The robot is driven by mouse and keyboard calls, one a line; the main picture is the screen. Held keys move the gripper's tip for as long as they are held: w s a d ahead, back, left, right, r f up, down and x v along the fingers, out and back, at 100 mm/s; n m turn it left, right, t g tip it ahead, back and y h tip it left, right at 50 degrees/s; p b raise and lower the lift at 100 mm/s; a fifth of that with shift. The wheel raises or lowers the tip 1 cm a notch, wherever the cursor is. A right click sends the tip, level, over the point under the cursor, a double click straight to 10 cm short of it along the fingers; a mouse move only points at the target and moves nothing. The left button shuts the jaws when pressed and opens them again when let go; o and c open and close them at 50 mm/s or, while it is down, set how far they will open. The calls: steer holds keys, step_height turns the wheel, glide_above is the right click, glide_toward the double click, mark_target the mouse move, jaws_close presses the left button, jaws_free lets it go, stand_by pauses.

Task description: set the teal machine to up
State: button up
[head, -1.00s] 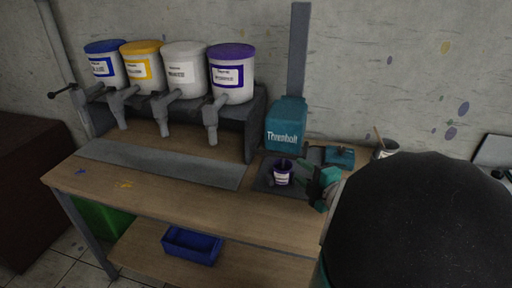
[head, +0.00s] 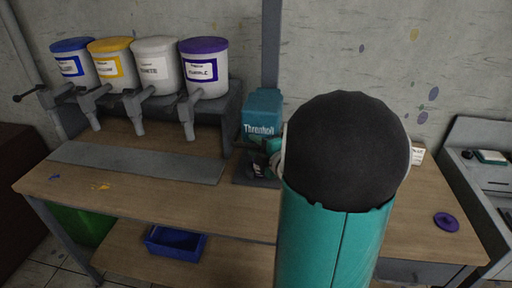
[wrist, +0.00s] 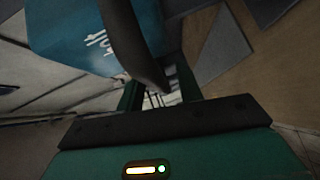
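The teal machine (head: 262,112), lettered "Thrembolt", stands at the back of the table against a grey post in the head view. Its teal body (wrist: 70,35) fills the upper left of the wrist view. My gripper (head: 264,162) is low in front of the machine, partly hidden by my arm. In the wrist view its fingers (wrist: 158,92) are apart. A dark curved bar (wrist: 135,35) comes down beside the teal body and ends near the fingers; I cannot tell whether they touch it. A small dark and white cup (head: 258,171) shows partly by the gripper.
Four paint buckets with taps stand on a rack at the left, the purple one (head: 205,68) nearest the machine. A purple lid (head: 446,222) lies on the table at right. A blue bin (head: 175,243) sits on the lower shelf.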

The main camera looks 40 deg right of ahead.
mark_target(256, 114)
jaws_close()
steer(key=shift+r, duration=0.1)
step_height(256, 114, up, 11)
steer(key=shift+f, duration=0.1)
steer(key=shift+o, duration=0.3)
jaws_free()
steer(key=s+a+r, duration=0.1)
steer(key=s+r, duration=0.1)
steer(key=s, duration=1.1)
steer(key=shift+s+a, duration=0.3)
